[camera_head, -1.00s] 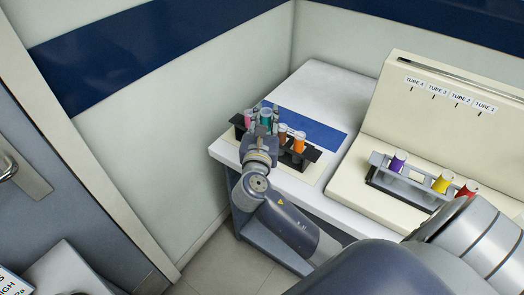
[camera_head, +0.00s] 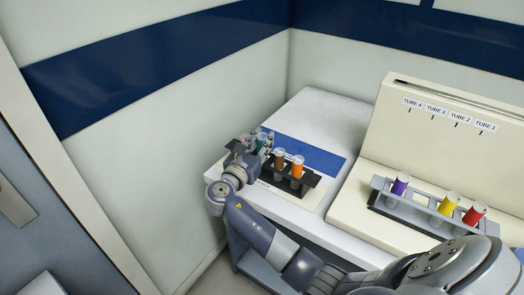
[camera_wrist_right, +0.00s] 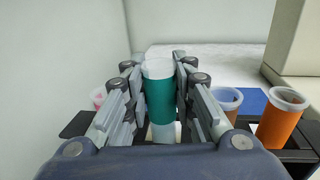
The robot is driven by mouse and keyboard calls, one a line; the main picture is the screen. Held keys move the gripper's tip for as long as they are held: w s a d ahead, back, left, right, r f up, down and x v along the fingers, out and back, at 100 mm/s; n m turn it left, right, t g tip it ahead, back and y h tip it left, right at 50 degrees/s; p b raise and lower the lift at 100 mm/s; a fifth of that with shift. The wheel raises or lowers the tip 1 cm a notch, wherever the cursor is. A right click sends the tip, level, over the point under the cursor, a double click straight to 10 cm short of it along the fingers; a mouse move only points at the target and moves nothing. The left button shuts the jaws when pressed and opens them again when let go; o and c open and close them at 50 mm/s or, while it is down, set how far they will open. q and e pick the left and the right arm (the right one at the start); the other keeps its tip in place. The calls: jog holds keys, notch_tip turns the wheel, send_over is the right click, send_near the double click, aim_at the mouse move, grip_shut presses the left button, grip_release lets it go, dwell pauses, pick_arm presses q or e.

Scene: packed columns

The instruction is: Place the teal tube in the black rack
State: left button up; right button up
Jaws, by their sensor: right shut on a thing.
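The teal tube (camera_wrist_right: 160,98) has a white rim and stands upright between the fingers of my right gripper (camera_wrist_right: 160,85) in the right wrist view. The gripper is shut on it. In the head view, my right gripper (camera_head: 256,142) is at the left part of the black rack (camera_head: 314,181), with the teal tube (camera_head: 262,137) partly hidden by the fingers. The rack also shows on both sides of the gripper in the wrist view (camera_wrist_right: 76,124). I cannot tell whether the tube's lower end is inside a rack hole. My left gripper is not in view.
A brown tube (camera_head: 279,157) and an orange tube (camera_head: 297,167) stand in the black rack to the right. A pink tube (camera_wrist_right: 97,97) is at the left. A grey rack (camera_head: 408,213) on the cream station holds purple, yellow and red tubes.

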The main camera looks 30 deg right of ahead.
notch_tip(320, 180, down, 3)
jog(key=shift+r, duration=0.1)
jog(key=o, duration=0.6)
jog(key=shift+o, duration=0.2)
jog(key=shift+r, duration=0.1)
jog(key=v, duration=1.2)
jog(key=shift+b, duration=0.35)
